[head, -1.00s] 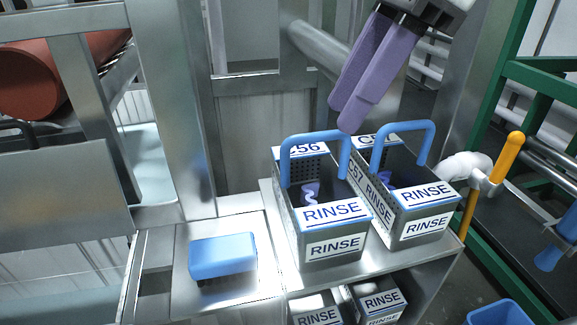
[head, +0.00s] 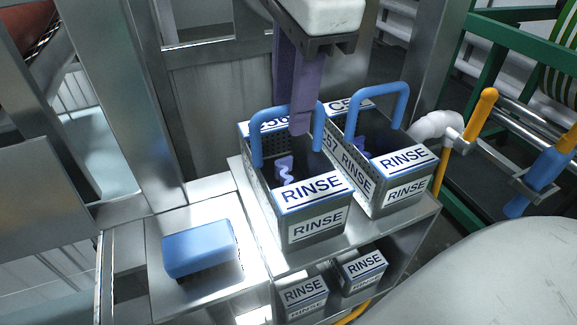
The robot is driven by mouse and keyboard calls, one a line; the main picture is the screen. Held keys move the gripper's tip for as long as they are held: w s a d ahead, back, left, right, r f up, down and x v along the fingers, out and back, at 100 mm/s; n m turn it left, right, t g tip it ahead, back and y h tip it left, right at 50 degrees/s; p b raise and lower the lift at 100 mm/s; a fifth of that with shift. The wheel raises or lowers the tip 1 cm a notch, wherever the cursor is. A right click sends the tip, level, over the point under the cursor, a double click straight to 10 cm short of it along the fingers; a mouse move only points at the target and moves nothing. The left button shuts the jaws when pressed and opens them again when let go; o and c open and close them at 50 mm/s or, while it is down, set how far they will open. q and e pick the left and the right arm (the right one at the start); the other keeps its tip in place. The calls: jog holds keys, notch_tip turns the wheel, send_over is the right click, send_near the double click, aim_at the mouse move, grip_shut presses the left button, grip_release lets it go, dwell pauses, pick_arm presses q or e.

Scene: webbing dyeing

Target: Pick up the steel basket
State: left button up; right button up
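Two perforated steel baskets with blue loop handles and RINSE labels stand side by side on a metal shelf (head: 300,258). The left steel basket (head: 262,190) has a partly hidden label at its back, and a purple piece with a white squiggle shows inside. The right steel basket (head: 412,174) has a C57 RINSE side label. My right gripper (head: 292,116), with purple fingers, points down at the left basket's blue handle (head: 256,145). Its fingers are apart; one overlaps the handle's top bar in the picture. Contact cannot be told. My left gripper is out of view.
A blue block-shaped brush (head: 199,248) lies on a metal tray left of the baskets. Smaller RINSE boxes (head: 362,268) stand on the shelf below. A pipe with an orange lever (head: 481,112) and a green frame (head: 520,72) are at right.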

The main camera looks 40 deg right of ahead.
jog(key=shift+w+f, duration=0.25)
jog(key=shift+f, duration=0.7)
jog(key=shift+c, duration=0.2)
grip_shut()
jog(key=shift+r, duration=0.1)
dwell(0.4)
